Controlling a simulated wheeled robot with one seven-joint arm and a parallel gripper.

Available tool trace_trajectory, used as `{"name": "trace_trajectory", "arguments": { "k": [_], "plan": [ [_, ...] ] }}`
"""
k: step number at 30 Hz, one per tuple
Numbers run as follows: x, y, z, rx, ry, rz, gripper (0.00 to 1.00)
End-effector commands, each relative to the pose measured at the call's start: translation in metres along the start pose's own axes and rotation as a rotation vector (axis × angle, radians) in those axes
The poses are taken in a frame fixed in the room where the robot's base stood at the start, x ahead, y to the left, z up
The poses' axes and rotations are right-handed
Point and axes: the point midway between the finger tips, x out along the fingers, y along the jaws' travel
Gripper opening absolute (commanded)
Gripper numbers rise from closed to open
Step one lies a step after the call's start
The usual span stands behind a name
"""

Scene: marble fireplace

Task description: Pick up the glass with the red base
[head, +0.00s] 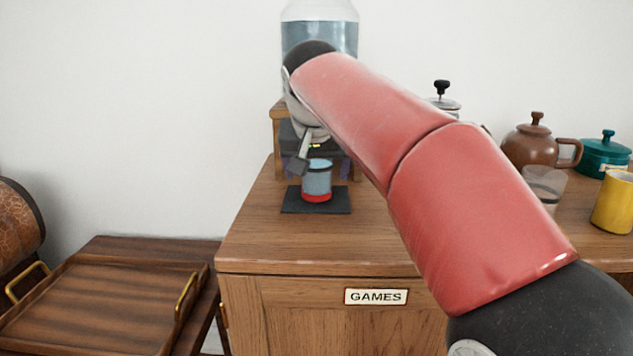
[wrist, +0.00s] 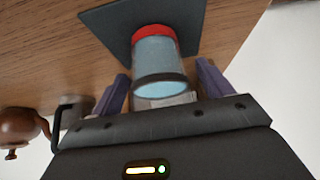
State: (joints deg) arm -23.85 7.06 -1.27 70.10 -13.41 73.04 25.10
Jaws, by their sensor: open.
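The glass with the red base (head: 316,182) stands upright on a dark square mat (head: 331,208) on the wooden cabinet. It is clear bluish with a dark rim. In the wrist view the glass (wrist: 158,62) shows with its red base away from me and its rim close to my gripper. My gripper (wrist: 162,88) is open, with one purple finger on each side of the rim end; no contact is visible.
A large water dispenser (head: 320,38) on a wooden stand (head: 278,128) is behind the glass. A brown teapot (head: 530,146), a teal pot (head: 604,158), a clear glass (head: 543,184) and a yellow mug (head: 613,205) stand at right. A wooden tray (head: 95,305) is lower left. The cabinet top in front is clear.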

Motion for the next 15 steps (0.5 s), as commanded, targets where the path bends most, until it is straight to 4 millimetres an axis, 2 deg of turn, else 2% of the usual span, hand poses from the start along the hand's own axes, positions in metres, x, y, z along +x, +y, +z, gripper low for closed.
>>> {"name": "trace_trajectory", "arguments": {
  "k": [5,15],
  "plan": [
    [-0.0004,0.0001,-0.0002,0.0,0.0,0.0,0.79],
    [-0.0007,0.0,-0.0001,0.0,0.001,0.0,0.34]
  ]
}}
